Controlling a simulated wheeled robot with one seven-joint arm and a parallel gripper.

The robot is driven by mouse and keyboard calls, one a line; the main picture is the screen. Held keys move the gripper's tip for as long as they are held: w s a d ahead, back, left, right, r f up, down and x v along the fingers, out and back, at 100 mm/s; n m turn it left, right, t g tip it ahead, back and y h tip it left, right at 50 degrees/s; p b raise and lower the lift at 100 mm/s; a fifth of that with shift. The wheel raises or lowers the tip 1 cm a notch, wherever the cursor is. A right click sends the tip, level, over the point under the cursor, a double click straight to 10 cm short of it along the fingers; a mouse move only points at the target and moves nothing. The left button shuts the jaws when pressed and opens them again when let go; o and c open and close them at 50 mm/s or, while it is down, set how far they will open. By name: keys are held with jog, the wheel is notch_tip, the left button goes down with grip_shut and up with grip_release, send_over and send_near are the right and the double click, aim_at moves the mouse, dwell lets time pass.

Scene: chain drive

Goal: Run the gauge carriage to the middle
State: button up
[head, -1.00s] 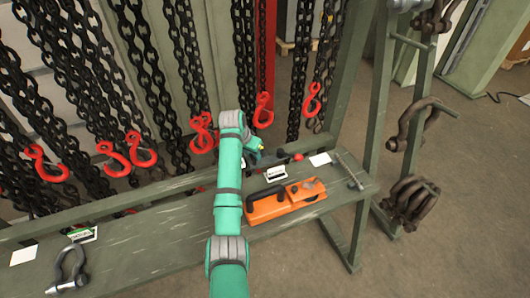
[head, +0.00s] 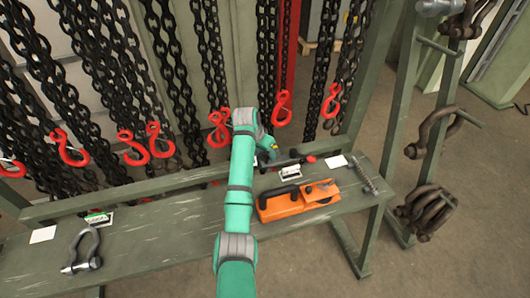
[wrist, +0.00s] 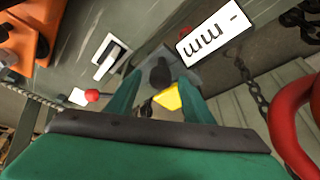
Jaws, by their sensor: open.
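In the wrist view, a dark rounded knob (wrist: 160,74) stands between the fingertips of my gripper (wrist: 160,82), with a yellow piece (wrist: 170,98) just nearer. They may belong to the gauge carriage; I cannot tell for sure. The fingers are apart, one on each side of the knob; contact cannot be made out. A white scale plate (wrist: 214,32) marked "mm" lies beyond the right finger. In the head view, my gripper (head: 272,150) is low over the back of the bench, beside a dark bar with a red end (head: 311,158). My arm hides part of the gauge.
An orange tool (head: 298,200) lies on the green bench (head: 160,240), right of my arm. A white card (head: 337,161) and a threaded rod (head: 363,176) are farther right. A shackle (head: 82,250) lies left. Chains with red hooks (head: 281,108) hang close behind my gripper.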

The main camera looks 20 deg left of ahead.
jog(key=d+v, duration=0.1)
jog(key=v, duration=0.9)
jog(key=shift+a+r, duration=0.35)
jog(key=shift+a, duration=0.15)
jog(key=shift+s, duration=0.15)
jog(key=shift+c, duration=0.2)
